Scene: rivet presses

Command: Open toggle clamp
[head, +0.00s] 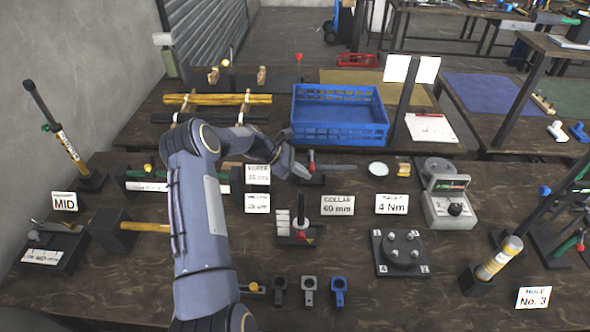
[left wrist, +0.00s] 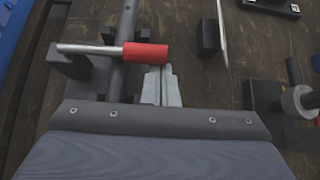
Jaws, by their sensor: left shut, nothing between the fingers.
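The toggle clamp has a red-gripped handle (head: 311,161) and stands at the back middle of the near table in the head view. In the left wrist view its red grip (left wrist: 145,54) sits on a silver rod (left wrist: 88,49), which crosses above a long dark bar (left wrist: 124,30). The handle looks upright in the head view. My left gripper (head: 297,170) is just left of the handle. Its pale fingers (left wrist: 161,86) are together and empty, close beside the red grip. I cannot tell whether they touch it. My right gripper is not in view.
A blue crate (head: 340,128) stands behind the clamp. Cards stand in front, including the collar card (head: 337,206) and a white card (head: 257,174). A small press-like block (head: 298,232) and a round fixture (head: 401,252) are nearer.

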